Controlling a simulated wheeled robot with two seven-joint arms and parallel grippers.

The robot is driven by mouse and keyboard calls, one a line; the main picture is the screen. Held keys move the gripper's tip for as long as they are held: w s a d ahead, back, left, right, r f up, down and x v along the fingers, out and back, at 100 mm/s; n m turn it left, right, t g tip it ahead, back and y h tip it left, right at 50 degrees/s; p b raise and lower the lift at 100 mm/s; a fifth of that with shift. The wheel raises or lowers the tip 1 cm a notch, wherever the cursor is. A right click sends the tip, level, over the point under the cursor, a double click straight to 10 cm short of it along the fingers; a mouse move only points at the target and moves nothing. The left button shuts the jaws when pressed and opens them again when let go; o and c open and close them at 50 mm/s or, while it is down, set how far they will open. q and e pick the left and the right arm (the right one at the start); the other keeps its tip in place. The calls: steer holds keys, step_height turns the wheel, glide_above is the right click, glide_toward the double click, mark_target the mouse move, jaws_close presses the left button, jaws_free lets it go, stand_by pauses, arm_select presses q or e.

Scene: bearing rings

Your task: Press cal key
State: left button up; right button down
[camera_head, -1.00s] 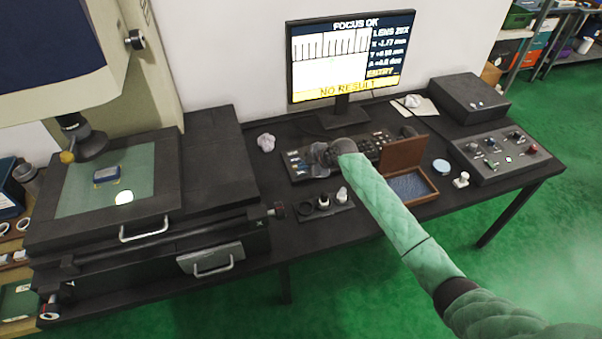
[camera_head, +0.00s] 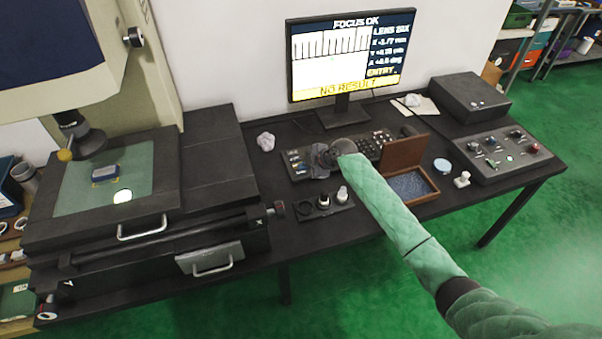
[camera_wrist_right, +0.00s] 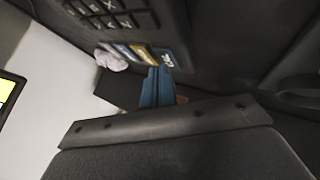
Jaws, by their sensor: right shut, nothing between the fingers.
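The dark key panel (camera_head: 378,143) lies on the bench below the monitor, with a block of coloured keys (camera_head: 296,162) at its left end. My right gripper (camera_head: 322,158) is over the left part of the panel, beside those keys. In the right wrist view, the blue fingers of my right gripper (camera_wrist_right: 155,88) are together and empty. Their tips are close to a blue key (camera_wrist_right: 165,59) with white lettering too blurred to read surely. A yellowish key (camera_wrist_right: 118,50) is beside it. Whether the tips touch a key I cannot tell. My left gripper is not in view.
The monitor (camera_head: 350,55) reads FOCUS OK and NO RESULT. A brown open box (camera_head: 407,152) stands right of my gripper. A holder with small round parts (camera_head: 325,203) lies in front. The large measuring stage (camera_head: 215,160) fills the left; a control box (camera_head: 500,152) sits right.

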mark_target(304, 173)
steer(key=shift+f+b, duration=0.35)
stand_by(0.6)
steer(key=shift+r, duration=0.75)
steer(key=shift+p, duration=0.3)
steer(key=shift+r+p, duration=1.15)
steer(key=shift+r, duration=1.4)
